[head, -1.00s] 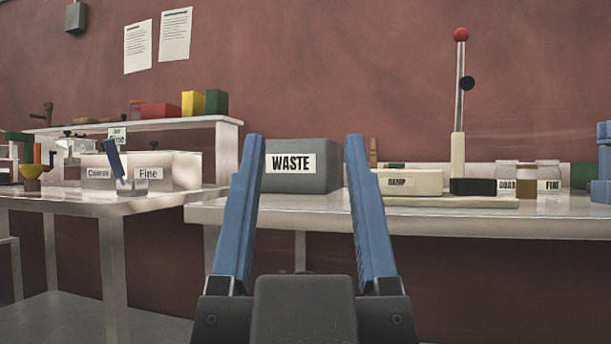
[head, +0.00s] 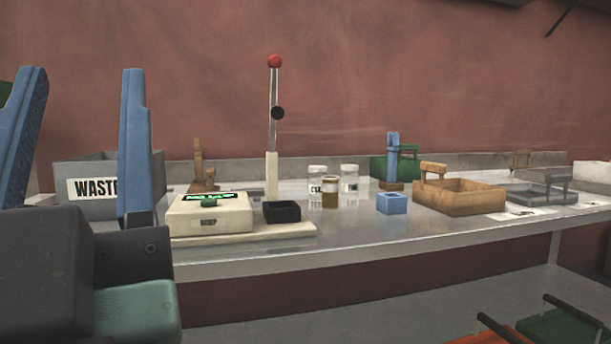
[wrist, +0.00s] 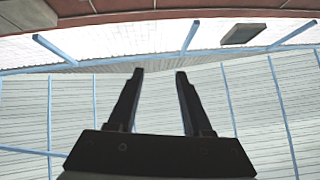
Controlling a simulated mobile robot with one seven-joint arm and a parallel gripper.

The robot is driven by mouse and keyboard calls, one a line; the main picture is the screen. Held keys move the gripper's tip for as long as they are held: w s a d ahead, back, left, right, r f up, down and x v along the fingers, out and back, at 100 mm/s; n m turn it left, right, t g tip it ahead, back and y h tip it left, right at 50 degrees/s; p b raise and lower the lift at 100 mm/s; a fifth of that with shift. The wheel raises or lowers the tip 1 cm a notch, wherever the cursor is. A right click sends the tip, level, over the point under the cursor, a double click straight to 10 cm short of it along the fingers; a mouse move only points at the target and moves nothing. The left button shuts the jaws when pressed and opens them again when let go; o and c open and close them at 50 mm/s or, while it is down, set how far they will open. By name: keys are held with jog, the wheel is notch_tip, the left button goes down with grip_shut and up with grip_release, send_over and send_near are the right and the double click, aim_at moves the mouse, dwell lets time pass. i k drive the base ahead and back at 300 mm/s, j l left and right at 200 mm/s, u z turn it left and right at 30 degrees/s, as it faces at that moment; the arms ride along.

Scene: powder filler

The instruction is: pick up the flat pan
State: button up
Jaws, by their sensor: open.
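My gripper (head: 83,72) is at the left of the head view, its two blue fingers upright, open and empty. It stands in front of the grey waste bin, apart from the things on the bench. A low grey tray with a raised handle (head: 541,190) lies at the right end of the bench and looks most like the flat pan; I cannot be sure. A small black square dish (head: 282,212) sits beside the cream scale (head: 209,215). In the wrist view my gripper (wrist: 160,72) is also open, with nothing between its fingers.
The bench (head: 400,236) also holds a wooden tray (head: 459,197), a small blue box (head: 392,204), several jars, a green box (head: 385,168) and a lever with a red knob (head: 275,62). The grey waste bin (head: 70,210) is at left. Orange and green items lie below right.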

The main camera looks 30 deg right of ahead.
aim_at(530, 195)
jog(key=l+z, duration=0.1)
jog(key=z, duration=0.35)
jog(key=l+z, duration=0.1)
jog(key=z, duration=0.4)
jog(key=i+z, duration=0.15)
jog(key=z, duration=0.3)
jog(key=l+z, duration=0.1)
jog(key=z, duration=0.35)
jog(key=i, duration=0.05)
